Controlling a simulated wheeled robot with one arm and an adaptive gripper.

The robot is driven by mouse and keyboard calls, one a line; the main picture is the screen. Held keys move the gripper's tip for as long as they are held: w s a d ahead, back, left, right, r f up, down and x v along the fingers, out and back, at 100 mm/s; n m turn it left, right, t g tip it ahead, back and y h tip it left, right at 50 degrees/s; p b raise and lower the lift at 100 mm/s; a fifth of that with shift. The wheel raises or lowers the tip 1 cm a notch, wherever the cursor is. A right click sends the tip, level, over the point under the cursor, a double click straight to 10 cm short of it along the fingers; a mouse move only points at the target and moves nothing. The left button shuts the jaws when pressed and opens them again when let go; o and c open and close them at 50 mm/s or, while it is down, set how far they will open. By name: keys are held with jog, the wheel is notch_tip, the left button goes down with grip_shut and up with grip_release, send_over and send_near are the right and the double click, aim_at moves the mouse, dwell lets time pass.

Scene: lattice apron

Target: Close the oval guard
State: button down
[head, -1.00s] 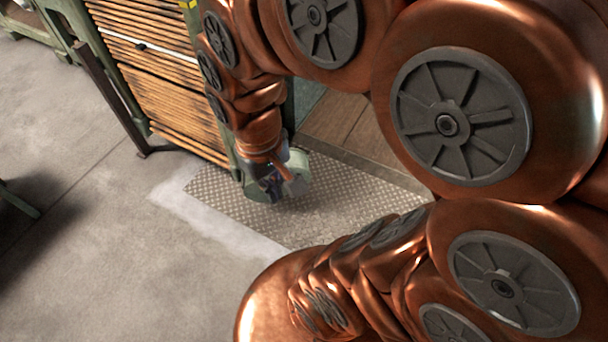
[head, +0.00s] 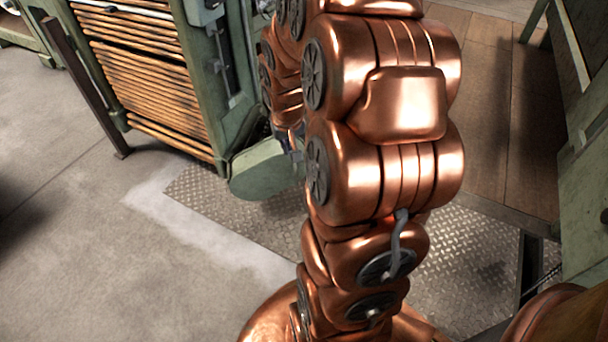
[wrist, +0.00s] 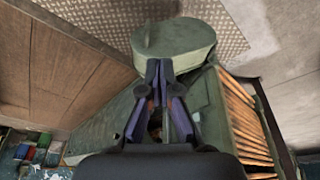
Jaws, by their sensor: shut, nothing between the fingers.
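The oval guard is a flat green rounded piece (head: 265,174) jutting from the lower corner of the green cabinet, low over the tread plate. My arm hides its right end in the head view. In the wrist view the guard (wrist: 174,38) lies just beyond the fingertips. My gripper (wrist: 160,68) has its two fingertips together with nothing between them, at the guard's near edge; I cannot tell whether they touch it. In the head view my gripper is mostly hidden behind my arm.
The green cabinet (head: 222,70) has a slatted wooden side (head: 145,75). A dark post (head: 85,85) stands at its left. Diamond tread plate (head: 225,207) covers the floor below the guard. Wooden boards (head: 480,110) and a green frame (head: 590,190) are at right. Concrete floor at left is open.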

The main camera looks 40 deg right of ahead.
jog(key=w+d+f+m+t+h+b, duration=0.1)
jog(key=w+d+f+m+b, duration=0.1)
jog(key=d+f+b, duration=0.95)
send_near(304, 165)
notch_tip(304, 165, down, 4)
jog(key=s+a, duration=0.2)
jog(key=shift+w+d+f+b, duration=0.25)
jog(key=shift+w+d+b, duration=0.55)
jog(key=shift+w+d, duration=0.25)
jog(key=shift+w+d+r, duration=0.1)
jog(key=shift+w+d, duration=0.3)
jog(key=shift+w, duration=0.15)
jog(key=shift+w+d+r, duration=0.1)
